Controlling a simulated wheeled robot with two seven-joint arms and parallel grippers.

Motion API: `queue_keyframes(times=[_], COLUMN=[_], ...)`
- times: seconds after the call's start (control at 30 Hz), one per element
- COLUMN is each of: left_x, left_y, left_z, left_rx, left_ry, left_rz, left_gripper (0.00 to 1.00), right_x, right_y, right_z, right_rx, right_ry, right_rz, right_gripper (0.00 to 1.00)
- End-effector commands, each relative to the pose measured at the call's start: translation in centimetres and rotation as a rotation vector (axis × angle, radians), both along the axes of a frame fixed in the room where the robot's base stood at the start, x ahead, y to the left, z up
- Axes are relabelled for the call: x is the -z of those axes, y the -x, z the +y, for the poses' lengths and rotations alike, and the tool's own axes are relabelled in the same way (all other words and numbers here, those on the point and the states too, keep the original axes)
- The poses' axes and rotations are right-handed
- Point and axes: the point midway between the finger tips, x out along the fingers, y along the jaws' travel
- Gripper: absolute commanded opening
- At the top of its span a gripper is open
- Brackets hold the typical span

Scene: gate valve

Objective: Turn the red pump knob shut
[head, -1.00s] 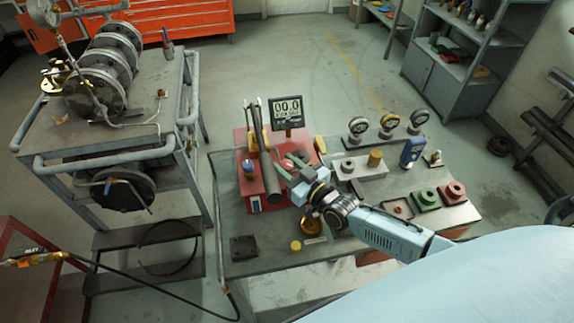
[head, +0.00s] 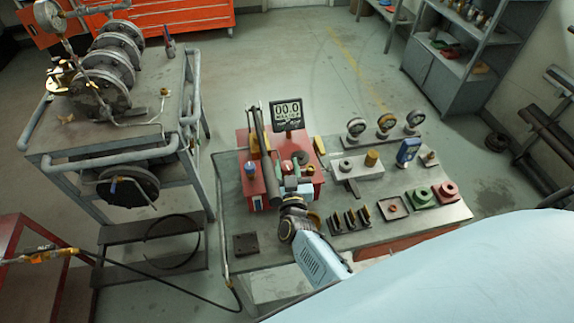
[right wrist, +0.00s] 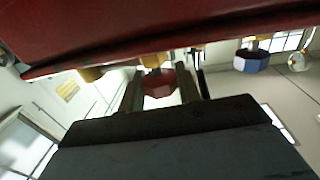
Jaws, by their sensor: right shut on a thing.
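The pump is a red box (head: 243,184) on the table, with a dark lever bar along it. Its red knob (head: 288,166) is partly hidden by my right gripper (head: 290,163), which comes from the front side. In the right wrist view the red faceted knob (right wrist: 159,84) sits under the red pump body, between the two dark fingers of my right gripper (right wrist: 158,90). The fingers are shut on the knob from both sides. A blue knob (head: 249,168) stands to the left on the pump; it also shows in the right wrist view (right wrist: 251,61). My left gripper is out of view.
A display (head: 287,114) reading 00.0 stands behind the pump. Gauges (head: 385,123), a green block (head: 421,198) and a red block (head: 446,191) are at the right of the table (head: 265,262). A pipe cart (head: 100,135) stands left.

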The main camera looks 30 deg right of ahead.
Motion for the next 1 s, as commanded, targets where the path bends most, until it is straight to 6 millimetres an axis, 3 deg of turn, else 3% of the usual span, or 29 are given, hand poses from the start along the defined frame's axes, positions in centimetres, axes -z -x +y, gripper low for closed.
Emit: queue_keyframes(times=[0.33,0.9,0.93,1.0], left_x=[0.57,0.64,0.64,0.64], left_y=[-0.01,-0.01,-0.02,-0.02], left_z=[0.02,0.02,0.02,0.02], left_rx=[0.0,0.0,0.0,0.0], left_ry=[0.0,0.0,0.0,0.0], left_rz=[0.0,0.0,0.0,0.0], left_gripper=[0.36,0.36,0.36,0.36], right_x=[0.03,-0.1,-0.11,-0.11], right_y=[-0.07,-0.09,-0.09,-0.1], right_z=[0.11,0.01,0.01,0.01], right_rx=[0.158,0.192,0.192,0.191], right_ry=[0.0,0.002,0.002,0.002], right_rz=[-0.002,-0.004,-0.004,-0.004], right_gripper=[0.11,0.11,0.35,0.44])
